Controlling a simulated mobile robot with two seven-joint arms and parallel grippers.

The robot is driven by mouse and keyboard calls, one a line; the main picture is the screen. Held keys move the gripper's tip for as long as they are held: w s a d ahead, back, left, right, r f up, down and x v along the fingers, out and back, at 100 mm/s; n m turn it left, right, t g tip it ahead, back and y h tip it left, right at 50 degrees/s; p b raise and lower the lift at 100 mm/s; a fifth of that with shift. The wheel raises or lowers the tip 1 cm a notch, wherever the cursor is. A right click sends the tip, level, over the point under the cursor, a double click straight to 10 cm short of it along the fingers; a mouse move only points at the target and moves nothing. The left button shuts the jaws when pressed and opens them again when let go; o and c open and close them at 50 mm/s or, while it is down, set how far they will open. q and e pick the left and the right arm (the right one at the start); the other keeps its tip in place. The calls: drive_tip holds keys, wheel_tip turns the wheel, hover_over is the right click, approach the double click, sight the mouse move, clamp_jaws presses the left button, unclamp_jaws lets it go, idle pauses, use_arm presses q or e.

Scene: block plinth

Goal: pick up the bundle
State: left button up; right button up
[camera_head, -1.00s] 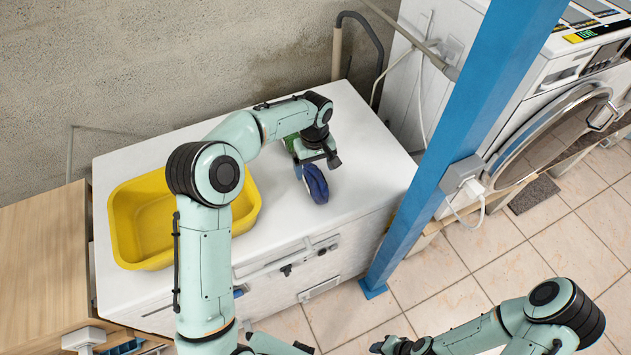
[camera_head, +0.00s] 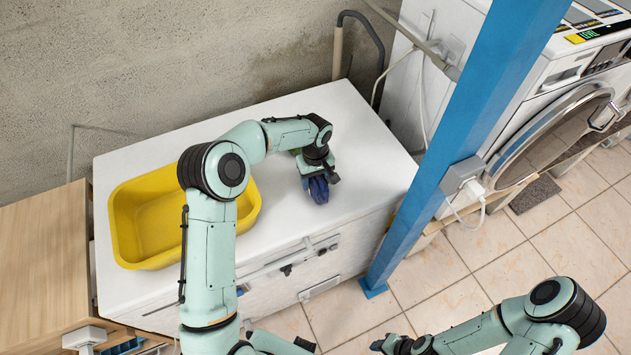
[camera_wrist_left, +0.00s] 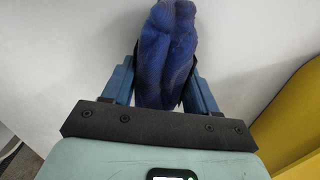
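The bundle (camera_head: 319,190) is dark blue cloth lying on the white top of the cabinet, near its front right part. My left gripper (camera_head: 318,177) is down at the bundle and hides its back part. In the left wrist view the bundle (camera_wrist_left: 168,50) lies between the two blue fingers of the left gripper (camera_wrist_left: 163,85). The fingers are spread, one on each side of it, with dark pads close to the cloth; firm contact cannot be made out. My right gripper (camera_head: 385,345) is low at the bottom edge, away from the cabinet, its fingers unclear.
A yellow tub (camera_head: 150,262) stands on the white cabinet top (camera_head: 375,150), left of the bundle; my left arm passes in front of it. A blue post (camera_head: 440,170) rises right of the cabinet. The top is clear right of the bundle.

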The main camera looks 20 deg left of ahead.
use_arm(q)
drive_tip(key=shift+c, duration=1.3)
drive_tip(key=shift+r, duration=0.1)
